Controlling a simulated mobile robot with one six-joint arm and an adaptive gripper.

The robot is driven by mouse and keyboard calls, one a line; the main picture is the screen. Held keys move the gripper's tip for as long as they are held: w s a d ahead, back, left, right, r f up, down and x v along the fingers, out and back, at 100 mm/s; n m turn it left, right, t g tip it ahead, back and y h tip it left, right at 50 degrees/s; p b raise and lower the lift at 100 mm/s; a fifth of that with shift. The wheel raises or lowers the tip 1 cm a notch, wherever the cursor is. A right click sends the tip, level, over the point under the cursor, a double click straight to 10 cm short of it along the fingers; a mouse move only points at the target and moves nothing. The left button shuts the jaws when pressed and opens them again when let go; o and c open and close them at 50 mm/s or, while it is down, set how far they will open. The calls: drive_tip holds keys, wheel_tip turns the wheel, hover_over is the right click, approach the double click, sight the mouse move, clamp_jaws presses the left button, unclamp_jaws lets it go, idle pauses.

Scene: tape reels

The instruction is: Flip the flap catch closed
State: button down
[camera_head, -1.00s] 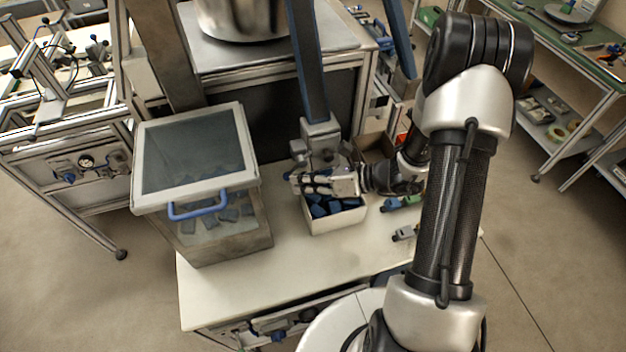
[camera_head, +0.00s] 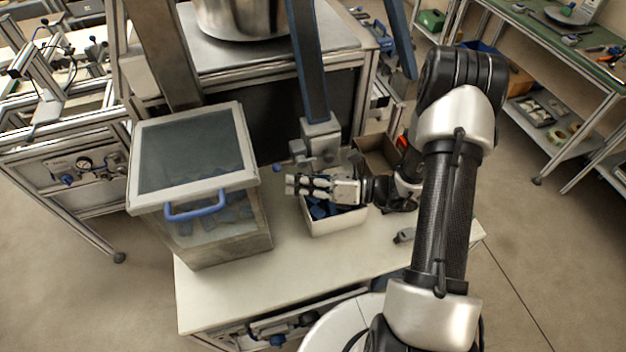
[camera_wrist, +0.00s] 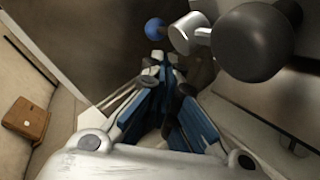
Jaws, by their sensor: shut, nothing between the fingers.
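The flap catch seems to be the metal fitting (camera_head: 320,140) at the foot of the blue chute; I cannot tell its exact position. A small blue ball knob (camera_head: 277,168) shows left of the fitting. In the wrist view the blue knob (camera_wrist: 154,29) is just beyond my fingertips, with a silver cylinder (camera_wrist: 190,33) and a large dark ball (camera_wrist: 252,42) to its right. My gripper (camera_head: 291,184) is shut and empty, pointing left above the white box of blue pieces, its tips just below and right of the blue knob. Contact with the knob cannot be told.
The white box (camera_head: 337,226) of blue pieces stands under my gripper on the white table (camera_head: 235,291). A clear-lidded bin (camera_head: 205,245) with a blue handle stands to the left. A brown box (camera_head: 378,152) stands behind my wrist. The table's front is clear.

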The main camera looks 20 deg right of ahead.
drive_tip(key=v, duration=1.2)
drive_tip(key=shift+r, duration=0.1)
drive_tip(key=s+a+r+n+g+h+b, duration=0.2)
drive_tip(key=s+a+r+n+g+h, duration=0.55)
drive_tip(key=n, duration=0.75)
drive_tip(key=s+r+n+t+h+b, duration=0.1)
drive_tip(key=s+r+n+t+h, duration=0.3)
drive_tip(key=n, duration=1.1)
drive_tip(key=s+r+h, duration=0.3)
drive_tip(key=s, duration=0.2)
drive_tip(key=shift+r+n+h+b, duration=0.35)
drive_tip(key=shift+r+n, duration=0.05)
